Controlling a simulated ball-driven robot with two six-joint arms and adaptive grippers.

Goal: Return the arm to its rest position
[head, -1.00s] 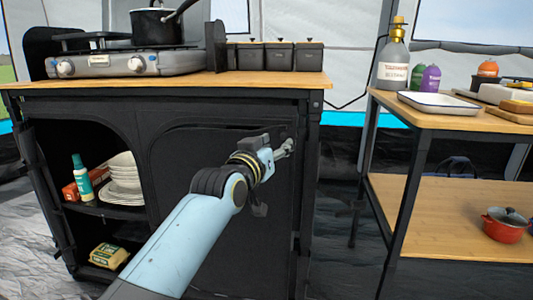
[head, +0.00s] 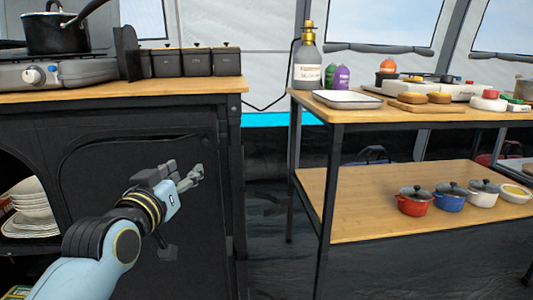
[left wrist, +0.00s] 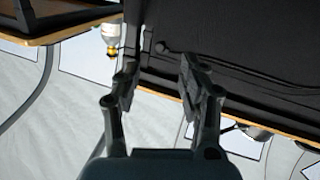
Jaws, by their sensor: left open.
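My left arm comes in from the lower left in the head view. Its left gripper (head: 192,178) is in front of the closed right-hand panel (head: 150,175) of the black cabinet. Whether it touches the panel I cannot tell. In the left wrist view the two fingers (left wrist: 158,90) stand apart with nothing between them, so the gripper is open and empty. My right gripper is in neither view.
A stove (head: 70,73) with a black pot (head: 58,34) stands on the cabinet's wooden top (head: 180,88). To the right, a two-level table (head: 330,185) holds a bottle (head: 307,65), a white tray (head: 347,99) and several small pots. A gap separates cabinet and table.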

